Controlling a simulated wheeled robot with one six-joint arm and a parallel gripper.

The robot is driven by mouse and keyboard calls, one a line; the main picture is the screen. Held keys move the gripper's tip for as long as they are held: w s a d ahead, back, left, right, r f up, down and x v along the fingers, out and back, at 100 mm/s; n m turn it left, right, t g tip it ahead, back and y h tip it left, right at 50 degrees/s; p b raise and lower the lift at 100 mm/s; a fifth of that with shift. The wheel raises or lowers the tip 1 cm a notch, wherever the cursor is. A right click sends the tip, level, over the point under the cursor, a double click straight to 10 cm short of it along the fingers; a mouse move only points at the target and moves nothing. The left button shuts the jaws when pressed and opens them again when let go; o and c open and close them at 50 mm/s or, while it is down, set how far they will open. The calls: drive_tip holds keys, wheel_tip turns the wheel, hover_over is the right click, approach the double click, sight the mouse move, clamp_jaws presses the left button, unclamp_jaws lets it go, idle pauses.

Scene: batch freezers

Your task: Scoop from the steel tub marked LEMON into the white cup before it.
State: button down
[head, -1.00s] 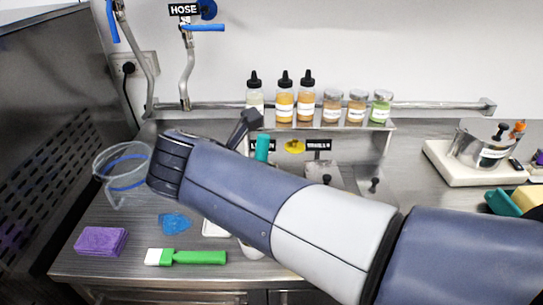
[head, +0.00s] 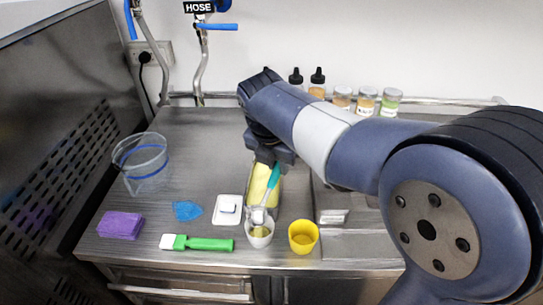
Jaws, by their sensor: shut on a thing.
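My gripper (head: 271,162) is shut on the teal handle of a scoop (head: 273,178), which points down toward the front. The scoop's pale head is at the white cup (head: 260,241), over or just inside its rim; I cannot tell which. Yellow shows in the cup's mouth. The cup stands upright near the counter's front edge. Behind it is a tub with pale yellow contents (head: 258,187), partly covered by my gripper and the scoop. No LEMON mark can be read on it now.
A yellow cup (head: 303,237) stands close right of the white cup. To the left are a small white dish (head: 228,211), a green-handled brush (head: 205,244), a blue cloth (head: 187,210), purple sponges (head: 120,225) and a clear jug (head: 143,165). Bottles stand behind my arm.

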drive_tip(key=shift+w+d+f+g+y+p, duration=0.25)
drive_tip(key=shift+w+f+g+p, duration=0.1)
drive_tip(key=shift+w+g, duration=0.1)
drive_tip(key=shift+w+d+f+g+y+p, duration=0.25)
drive_tip(key=shift+w+g+p, duration=0.1)
drive_tip(key=shift+g, duration=0.1)
drive_tip(key=shift+w+d+f+g+y+p, duration=0.2)
drive_tip(key=shift+w+f+g+y+p, duration=0.3)
drive_tip(key=shift+g+p, duration=0.75)
drive_tip(key=shift+w+d+f+g+y+p, duration=0.2)
drive_tip(key=shift+w+f+g+y+p, duration=0.25)
drive_tip(key=shift+p, duration=1.45)
drive_tip(key=shift+s, duration=0.15)
